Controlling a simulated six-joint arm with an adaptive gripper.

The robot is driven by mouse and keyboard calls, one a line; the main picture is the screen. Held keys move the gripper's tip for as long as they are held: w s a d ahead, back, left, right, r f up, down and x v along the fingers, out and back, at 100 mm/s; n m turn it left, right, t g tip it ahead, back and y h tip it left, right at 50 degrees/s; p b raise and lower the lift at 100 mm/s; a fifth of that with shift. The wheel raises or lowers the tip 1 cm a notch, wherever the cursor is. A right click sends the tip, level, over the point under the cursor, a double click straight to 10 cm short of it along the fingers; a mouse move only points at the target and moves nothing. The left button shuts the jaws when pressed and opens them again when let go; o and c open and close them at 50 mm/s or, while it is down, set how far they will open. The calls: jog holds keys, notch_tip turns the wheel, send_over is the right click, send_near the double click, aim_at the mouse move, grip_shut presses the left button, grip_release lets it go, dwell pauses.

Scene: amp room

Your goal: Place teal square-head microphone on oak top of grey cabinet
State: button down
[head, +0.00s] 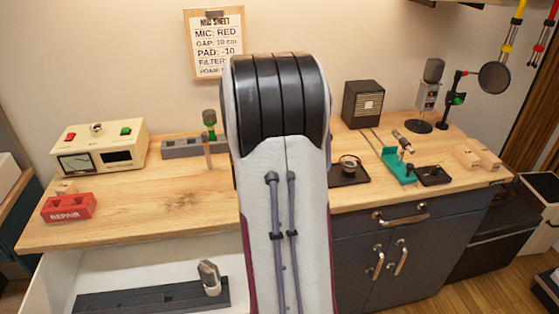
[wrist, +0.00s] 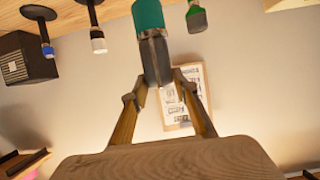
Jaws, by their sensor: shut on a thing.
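My gripper (wrist: 157,82) shows in the wrist view. It is shut on the dark grey part of the teal microphone (wrist: 150,15), whose teal part reaches the top edge of that view. In the head view my own arm hides the gripper and the held microphone. The grey cabinet (head: 445,238) has a long oak top (head: 180,202) with a bare stretch on the left. The oak also shows along the top of the wrist view (wrist: 120,8). I cannot tell whether the held microphone touches it.
A cream meter box (head: 100,148) and red REPAIR box (head: 68,207) stand left. A grey rail (head: 180,148) with a green microphone (head: 209,117) is at the back. A speaker (head: 363,103), teal tray (head: 397,170) and stand microphone (head: 433,72) stand right. A white drawer (head: 120,262) is open.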

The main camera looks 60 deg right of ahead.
jog(key=shift+f, duration=3.05)
jog(key=shift+f, duration=1.95)
jog(key=c, duration=1.6)
grip_release()
jog(key=shift+f, duration=0.15)
jog(key=shift+r, duration=0.2)
